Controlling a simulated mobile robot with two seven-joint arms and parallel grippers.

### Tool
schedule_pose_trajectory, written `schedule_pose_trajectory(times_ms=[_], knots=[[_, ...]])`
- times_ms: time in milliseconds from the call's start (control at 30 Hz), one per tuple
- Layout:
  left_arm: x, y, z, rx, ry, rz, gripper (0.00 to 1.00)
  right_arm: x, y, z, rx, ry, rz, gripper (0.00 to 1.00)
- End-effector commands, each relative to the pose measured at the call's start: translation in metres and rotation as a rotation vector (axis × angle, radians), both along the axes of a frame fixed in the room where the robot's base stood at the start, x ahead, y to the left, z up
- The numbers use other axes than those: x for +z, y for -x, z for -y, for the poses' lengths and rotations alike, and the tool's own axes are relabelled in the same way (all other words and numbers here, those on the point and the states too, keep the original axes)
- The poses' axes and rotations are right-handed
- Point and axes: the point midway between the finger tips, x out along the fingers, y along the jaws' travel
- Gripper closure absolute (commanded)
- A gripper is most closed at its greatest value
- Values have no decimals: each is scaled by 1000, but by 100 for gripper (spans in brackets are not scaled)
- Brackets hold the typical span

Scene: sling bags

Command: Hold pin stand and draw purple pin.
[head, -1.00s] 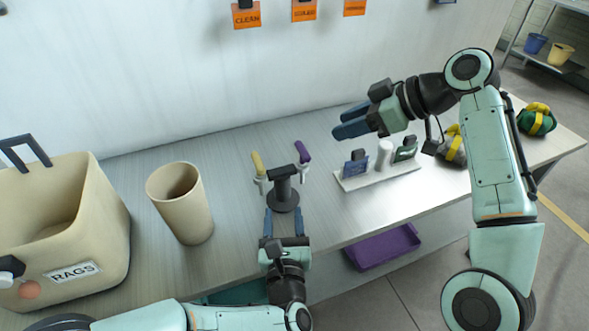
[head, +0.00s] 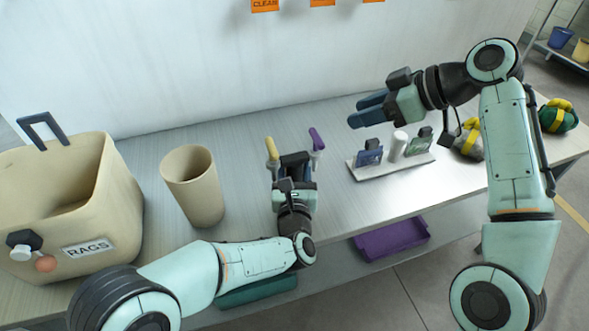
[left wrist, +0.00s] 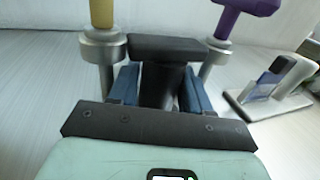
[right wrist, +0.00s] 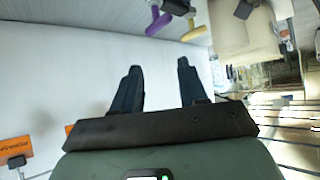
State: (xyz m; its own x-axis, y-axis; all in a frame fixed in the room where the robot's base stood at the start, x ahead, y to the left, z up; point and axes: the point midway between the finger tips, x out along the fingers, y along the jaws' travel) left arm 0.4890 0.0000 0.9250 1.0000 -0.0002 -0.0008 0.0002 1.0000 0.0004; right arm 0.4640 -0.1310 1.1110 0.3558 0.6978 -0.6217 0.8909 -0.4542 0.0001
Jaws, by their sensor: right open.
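The pin stand has a dark post and crossbar (left wrist: 165,48) with a grey cup at each end. The yellow pin (head: 272,149) is in its left cup and the purple pin (head: 317,138) in its right cup; both stand upright. My left gripper (left wrist: 160,88) has one finger on each side of the dark post. Whether the fingers press on it cannot be told. In the head view this gripper hides the stand's base. My right gripper (head: 370,110) is open and empty, raised to the right of the stand. The purple pin also shows in the right wrist view (right wrist: 158,22).
A beige cup (head: 196,190) and a beige RAGS bin (head: 118,215) stand left of the stand. A white rack (head: 408,158) with cards and a white cylinder lies to the right, below my right gripper. A wall rises behind the table.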

Motion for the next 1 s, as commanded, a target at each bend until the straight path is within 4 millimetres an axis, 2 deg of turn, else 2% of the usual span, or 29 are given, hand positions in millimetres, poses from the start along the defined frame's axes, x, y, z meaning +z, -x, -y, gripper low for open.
schedule_pose_trajectory(times_ms=[33, 100, 267, 433, 567, 733, 867, 1000], knots=[[0, 0, 0, 0, 0, 0, 70, 0, 0, 0, 0, 0, 0, 57], [0, 0, 0, 0, 0, 0, 90, 0, 0, 0, 0, 0, 0, 57], [0, 0, 0, 0, 0, 1, 91, -1, -1, 0, 0, 13, 10, 55], [1, 0, 0, 0, 1, 1, 91, -11, -9, 3, 6, 148, 108, 55], [1, 0, 0, 0, 1, 1, 91, -25, -19, 9, 47, 375, 271, 55], [1, 0, 0, 0, 1, 1, 91, -36, -25, 20, 181, 738, 532, 55], [1, 0, 0, 0, 1, 1, 91, -40, -23, 21, 345, 1022, 738, 55], [1, 0, 0, 0, 1, 2, 91, -41, -14, 13, 575, 1316, 972, 55]])
